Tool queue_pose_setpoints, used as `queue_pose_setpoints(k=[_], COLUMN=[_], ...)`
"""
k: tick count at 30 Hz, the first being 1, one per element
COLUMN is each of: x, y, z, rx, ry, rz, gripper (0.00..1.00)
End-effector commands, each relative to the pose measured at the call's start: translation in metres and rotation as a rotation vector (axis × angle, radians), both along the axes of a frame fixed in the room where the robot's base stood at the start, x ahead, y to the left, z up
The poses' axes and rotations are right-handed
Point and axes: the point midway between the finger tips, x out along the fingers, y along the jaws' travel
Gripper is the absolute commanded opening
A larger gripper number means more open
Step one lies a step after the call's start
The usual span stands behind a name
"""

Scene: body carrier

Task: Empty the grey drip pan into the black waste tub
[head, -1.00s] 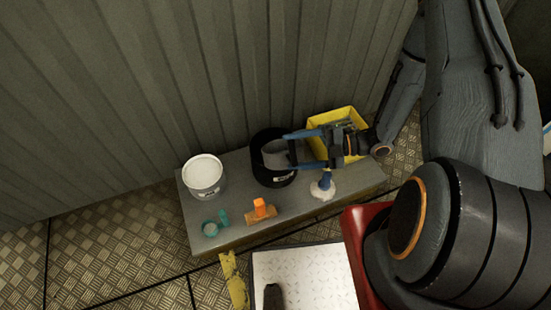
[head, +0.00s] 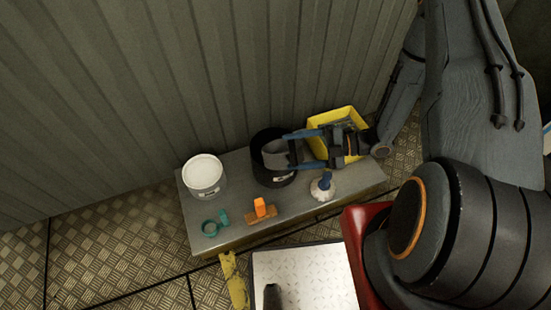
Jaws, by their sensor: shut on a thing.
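The black waste tub (head: 265,174) stands near the back middle of a low grey bench. The grey drip pan (head: 276,153) is over the tub's open mouth and appears tilted. My gripper (head: 291,151) is shut on the pan at its right side, with blue fingers reaching in from the right. The inside of the pan and most of the tub's inside are hidden, so I cannot tell what either contains.
On the bench (head: 233,227) stand a white bucket (head: 205,178), a teal ring-shaped item (head: 210,228), an orange-handled brush (head: 260,209) and a blue-handled white item (head: 323,187). A yellow bin (head: 345,112) is behind my gripper. A corrugated wall rises behind.

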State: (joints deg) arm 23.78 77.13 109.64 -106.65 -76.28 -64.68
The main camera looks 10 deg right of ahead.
Motion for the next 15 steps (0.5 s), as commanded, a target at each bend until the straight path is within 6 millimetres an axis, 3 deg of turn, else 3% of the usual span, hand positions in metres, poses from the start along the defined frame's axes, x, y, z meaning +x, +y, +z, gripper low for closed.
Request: queue_pose_setpoints(k=[15], x=[0.0108], y=[0.0024], z=[0.0086], rx=[-0.016], ry=[0.07], rz=[0.001], gripper=[0.32])
